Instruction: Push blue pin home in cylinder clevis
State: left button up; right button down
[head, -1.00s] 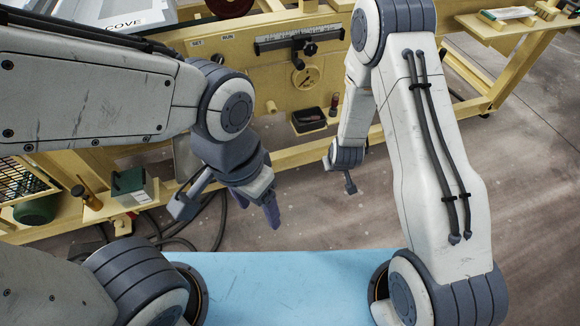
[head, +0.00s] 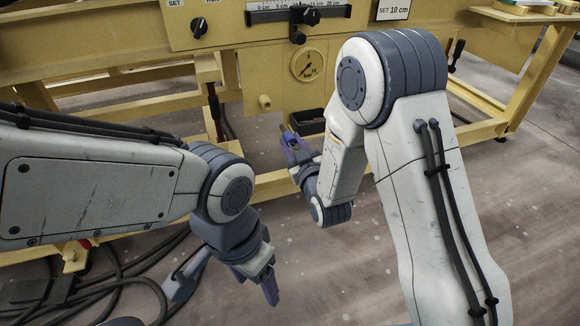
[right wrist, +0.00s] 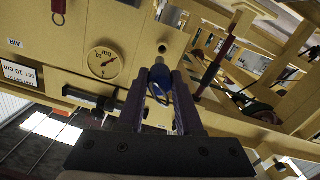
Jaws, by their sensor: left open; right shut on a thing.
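The blue pin (right wrist: 160,77), with a wire ring at its end, sits between the fingers of my right gripper (right wrist: 163,90) in the right wrist view. In the head view my right gripper (head: 290,142) is shut and raised in front of the yellow bench, near the dark bin. A thin shaft shows at its tips. A dark red rod (head: 213,106), perhaps the cylinder, stands by the bench post to its left; it also shows in the right wrist view (right wrist: 214,62). I cannot make out the clevis. My left gripper (head: 271,287) is open and empty, low over the floor.
The yellow panel (head: 280,75) carries a gauge (head: 309,65), a scale and a knob. A yellow peg (head: 265,102) sticks out of it. A dark bin (head: 310,118) sits below. Black hoses (head: 110,285) lie at lower left. Open floor lies in front.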

jog(key=shift+s+a+t+y+b, duration=0.1)
jog(key=shift+a+t+y+b, duration=0.25)
jog(key=shift+b, duration=0.15)
pick_arm(q)
notch_tip(320, 180, down, 2)
jog(key=shift+f, duration=0.1)
pick_arm(e)
jog(key=shift+r, duration=0.15)
jog(key=shift+f, duration=0.2)
jog(key=shift+x, duration=0.9)
pick_arm(q)
jog(key=shift+f, duration=0.3)
pick_arm(e)
jog(key=x, duration=0.8)
pick_arm(q)
jog(key=shift+f+b, duration=0.2)
jog(key=shift+b, duration=0.25)
jog(key=shift+f, duration=0.1)
pick_arm(e)
jog(key=shift+x, duration=2.85)
